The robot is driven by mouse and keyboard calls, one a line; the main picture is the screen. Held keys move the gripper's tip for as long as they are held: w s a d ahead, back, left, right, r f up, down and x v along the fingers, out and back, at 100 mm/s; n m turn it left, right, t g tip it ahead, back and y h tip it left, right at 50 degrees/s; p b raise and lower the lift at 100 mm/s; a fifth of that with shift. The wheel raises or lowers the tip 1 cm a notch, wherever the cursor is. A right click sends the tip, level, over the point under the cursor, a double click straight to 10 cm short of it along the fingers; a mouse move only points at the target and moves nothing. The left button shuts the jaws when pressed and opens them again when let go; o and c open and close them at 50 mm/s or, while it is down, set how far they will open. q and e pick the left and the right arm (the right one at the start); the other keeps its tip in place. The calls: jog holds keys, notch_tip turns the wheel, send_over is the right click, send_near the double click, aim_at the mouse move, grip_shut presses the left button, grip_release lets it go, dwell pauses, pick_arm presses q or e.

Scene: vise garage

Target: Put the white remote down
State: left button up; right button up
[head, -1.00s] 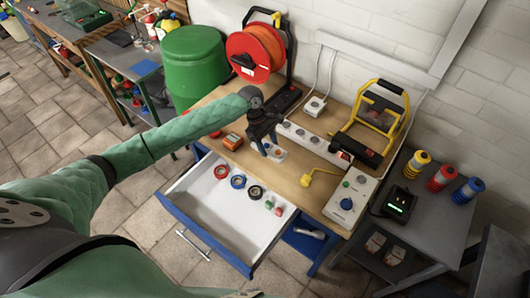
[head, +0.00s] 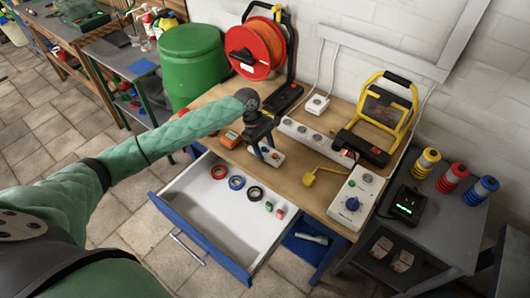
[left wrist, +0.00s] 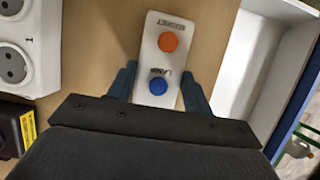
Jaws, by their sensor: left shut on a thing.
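The white remote (head: 273,156) has an orange button and a blue button, and it also shows in the left wrist view (left wrist: 157,55). My left gripper (head: 265,150) is shut on it, with a dark finger on each side of its lower half in the wrist view (left wrist: 158,84). The remote is over the wooden workbench (head: 293,176), behind the open drawer. I cannot tell whether it touches the bench top. My right gripper is not in view.
The open white drawer (head: 217,216) holds tape rolls and small items. Around the remote are an orange device (head: 230,139), a power strip (head: 305,134), a yellow object (head: 311,177) and a control box (head: 353,196). A cable reel (head: 256,50) and work lamp (head: 384,115) stand behind.

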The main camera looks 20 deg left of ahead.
pick_arm(q)
jog(key=shift+f, duration=0.15)
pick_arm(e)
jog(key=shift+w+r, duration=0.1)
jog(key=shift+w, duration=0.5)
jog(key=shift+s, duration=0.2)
pick_arm(q)
jog(key=o, duration=1)
jog(key=shift+f, duration=0.15)
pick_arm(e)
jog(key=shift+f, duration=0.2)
